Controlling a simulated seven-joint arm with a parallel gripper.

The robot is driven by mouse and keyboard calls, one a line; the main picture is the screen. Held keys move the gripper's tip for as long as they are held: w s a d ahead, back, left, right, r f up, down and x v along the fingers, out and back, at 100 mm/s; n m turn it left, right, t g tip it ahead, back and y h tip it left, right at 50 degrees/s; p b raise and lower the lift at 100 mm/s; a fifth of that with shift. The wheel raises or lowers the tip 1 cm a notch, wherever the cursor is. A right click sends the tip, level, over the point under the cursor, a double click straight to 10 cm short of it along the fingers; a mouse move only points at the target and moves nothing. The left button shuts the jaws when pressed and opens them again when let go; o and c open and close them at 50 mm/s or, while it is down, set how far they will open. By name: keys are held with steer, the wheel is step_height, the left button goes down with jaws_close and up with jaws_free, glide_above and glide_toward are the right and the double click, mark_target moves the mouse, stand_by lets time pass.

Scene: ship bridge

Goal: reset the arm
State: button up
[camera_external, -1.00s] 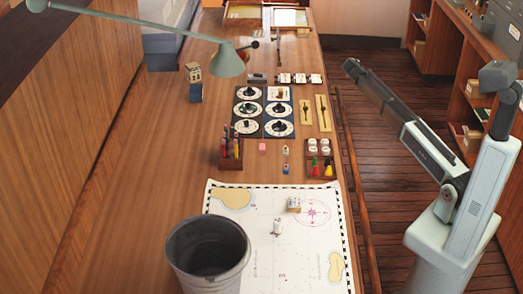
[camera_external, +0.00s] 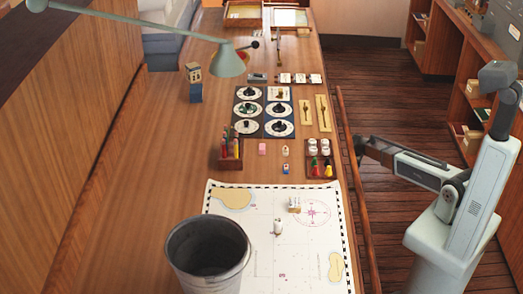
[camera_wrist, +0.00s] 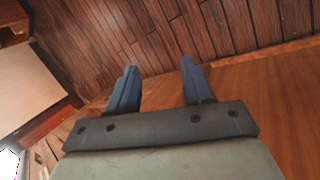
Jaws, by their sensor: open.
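My gripper (camera_wrist: 158,68) shows in the wrist view with its two blue-grey fingers spread apart and nothing between them. Dark wooden floor planks show beyond the fingertips. In the external view my arm reaches left from its base at the right, and its far end is low beside the right edge of the wooden console (camera_external: 130,215). The fingers are too small to make out there.
A pen holder (camera_external: 230,155), dials and a green lamp (camera_external: 228,62) are farther back. A wooden rail (camera_external: 358,195) runs along the console's right edge. The floor (camera_external: 375,95) behind is clear.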

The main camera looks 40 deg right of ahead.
steer(key=s+a+f+m+g+y, duration=0.1)
steer(key=s+a+f+g+y, duration=0.1)
steer(key=s+a+f, duration=0.75)
steer(key=s+a+f+m+g+y, duration=0.15)
steer(key=s+a+f, duration=0.45)
steer(key=s, duration=0.6)
steer(key=s+a+f+m+g+y, duration=0.1)
steer(key=s+a, duration=0.4)
steer(key=s, duration=0.6)
steer(key=s+a+f+m+g+y, duration=0.1)
steer(key=s+a+g, duration=0.3)
steer(key=s, duration=0.7)
steer(key=shift+s+a+f, duration=0.25)
steer(key=shift+a+f, duration=0.25)
steer(key=shift+a, duration=0.05)
